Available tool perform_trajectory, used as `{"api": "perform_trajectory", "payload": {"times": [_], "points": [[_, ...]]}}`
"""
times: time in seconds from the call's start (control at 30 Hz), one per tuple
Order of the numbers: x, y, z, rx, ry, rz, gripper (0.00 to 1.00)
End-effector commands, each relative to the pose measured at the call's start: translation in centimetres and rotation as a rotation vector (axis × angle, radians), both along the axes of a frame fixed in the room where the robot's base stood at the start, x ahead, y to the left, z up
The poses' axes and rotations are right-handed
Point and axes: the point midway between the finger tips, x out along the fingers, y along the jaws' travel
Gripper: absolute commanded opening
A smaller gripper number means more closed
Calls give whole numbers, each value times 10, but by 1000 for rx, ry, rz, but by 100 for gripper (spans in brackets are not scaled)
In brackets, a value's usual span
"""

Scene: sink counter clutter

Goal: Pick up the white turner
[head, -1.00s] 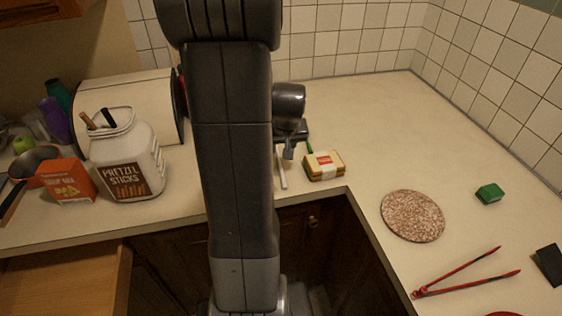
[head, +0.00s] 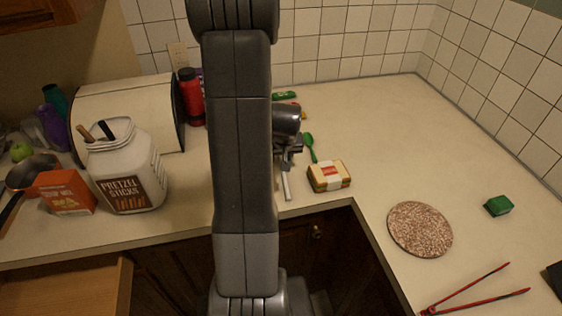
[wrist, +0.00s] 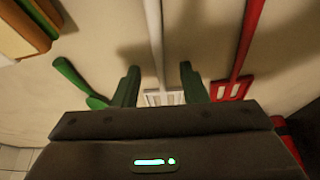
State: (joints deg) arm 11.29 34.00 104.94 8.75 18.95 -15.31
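The white turner (wrist: 155,38) lies on the counter; its handle runs up the middle of the wrist view and its slotted head (wrist: 163,98) is partly hidden by my gripper body. The handle end also shows in the head view (head: 287,187), below my gripper (head: 289,158). In the wrist view my gripper (wrist: 160,82) is open, with one finger on each side of the turner near where handle meets head. Neither finger visibly touches it. Finger height above the counter is hard to tell.
A red slotted turner (wrist: 240,62) lies to the right and a green spoon (wrist: 78,80) to the left in the wrist view. A yellow-and-white package (head: 329,176) sits right of the turner near the counter edge. Pretzel jar (head: 126,172) and red bottle (head: 190,96) stand left.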

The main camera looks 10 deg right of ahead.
Motion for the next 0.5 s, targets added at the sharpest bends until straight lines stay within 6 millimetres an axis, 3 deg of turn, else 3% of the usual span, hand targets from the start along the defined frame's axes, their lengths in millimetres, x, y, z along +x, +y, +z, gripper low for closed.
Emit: {"api": "perform_trajectory", "payload": {"times": [0.1,0.3,0.5], "points": [[0,0,0,0,0,0,35],[0,0,0,0,0,0,0],[0,0,0,0,0,0,0]]}}
